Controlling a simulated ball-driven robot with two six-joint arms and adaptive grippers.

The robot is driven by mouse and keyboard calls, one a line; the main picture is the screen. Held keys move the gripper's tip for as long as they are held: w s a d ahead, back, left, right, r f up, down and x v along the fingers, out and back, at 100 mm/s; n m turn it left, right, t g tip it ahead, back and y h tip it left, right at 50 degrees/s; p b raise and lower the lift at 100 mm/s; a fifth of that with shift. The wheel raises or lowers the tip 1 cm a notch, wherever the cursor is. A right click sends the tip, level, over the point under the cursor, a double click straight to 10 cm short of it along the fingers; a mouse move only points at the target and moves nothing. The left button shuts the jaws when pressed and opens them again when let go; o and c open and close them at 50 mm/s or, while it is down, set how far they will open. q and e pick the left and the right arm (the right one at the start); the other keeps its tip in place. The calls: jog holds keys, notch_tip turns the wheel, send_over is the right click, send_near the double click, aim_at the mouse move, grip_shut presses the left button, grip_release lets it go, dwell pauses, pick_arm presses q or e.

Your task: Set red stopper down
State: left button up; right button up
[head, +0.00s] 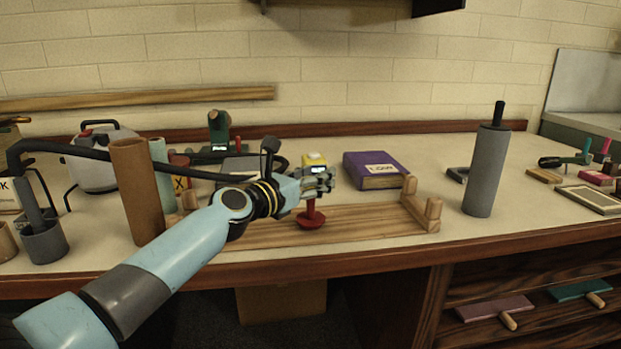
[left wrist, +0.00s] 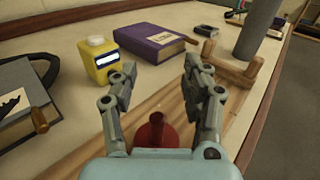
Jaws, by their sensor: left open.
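The red stopper (head: 311,217) stands upright on a wooden board (head: 370,222) near the table's front edge. It also shows in the left wrist view (left wrist: 154,137), low between my fingers. My left gripper (head: 325,180) is open, with its fingers on either side of the stopper's upper part. In the left wrist view, a gap shows between each finger and the stopper. My left gripper's body hides the stopper's lower near side there. My right gripper is in neither view.
A yellow bottle (left wrist: 101,62) and a purple book (head: 375,170) stand behind the board. Wooden pegs (head: 433,213) rise at the board's right end. A grey cylinder (head: 486,172) stands to the right, and a brown tube (head: 138,190) to the left. The tabletop between the pegs and grey cylinder is clear.

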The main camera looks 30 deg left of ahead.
pick_arm(q)
jog(key=s+a, duration=0.2)
jog(key=s, duration=0.9)
jog(key=shift+s+r, duration=0.2)
jog(key=shift+s, duration=0.15)
